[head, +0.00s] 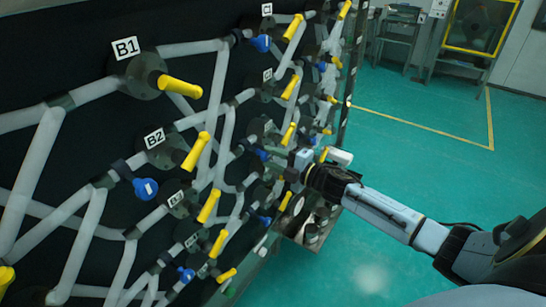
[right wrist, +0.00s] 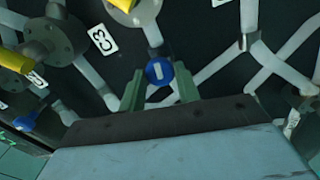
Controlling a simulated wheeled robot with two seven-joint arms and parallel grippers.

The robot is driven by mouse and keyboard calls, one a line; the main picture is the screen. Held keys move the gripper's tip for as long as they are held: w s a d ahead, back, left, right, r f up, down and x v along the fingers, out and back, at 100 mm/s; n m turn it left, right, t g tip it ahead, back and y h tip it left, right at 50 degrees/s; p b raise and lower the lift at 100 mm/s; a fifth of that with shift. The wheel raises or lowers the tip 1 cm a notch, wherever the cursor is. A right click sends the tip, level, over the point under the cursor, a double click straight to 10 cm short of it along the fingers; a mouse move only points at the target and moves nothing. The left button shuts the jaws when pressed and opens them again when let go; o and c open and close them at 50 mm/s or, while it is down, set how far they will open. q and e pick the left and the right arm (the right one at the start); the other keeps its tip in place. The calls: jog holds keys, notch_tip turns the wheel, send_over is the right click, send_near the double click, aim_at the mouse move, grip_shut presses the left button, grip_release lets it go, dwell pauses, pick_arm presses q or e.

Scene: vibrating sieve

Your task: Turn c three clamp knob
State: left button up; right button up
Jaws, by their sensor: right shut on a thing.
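A blue clamp knob (right wrist: 160,72) with a pale bar on its face shows in the right wrist view, on a grey pipe fitting below and right of the C3 label (right wrist: 102,40). My right gripper (right wrist: 160,90) has its two green fingers on either side of this knob and is shut on it. In the head view my right gripper (head: 285,173) reaches in from the right to the pipe panel, and a blue knob (head: 262,155) shows close to its tip. I cannot tell there if that is the same knob. My left gripper is not in view.
The black panel carries grey pipes, several yellow levers (head: 180,87) and other blue knobs (head: 145,188). In the right wrist view a yellow lever (right wrist: 11,61) is at the left. Green floor (head: 420,160) to the panel's right is open, with a yellow-framed machine (head: 480,25) at the back.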

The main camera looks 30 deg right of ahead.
dwell(0.3)
jog(key=o, duration=1)
jog(key=shift+s, duration=0.1)
jog(key=b+v, duration=0.1)
jog(key=v, duration=1.2)
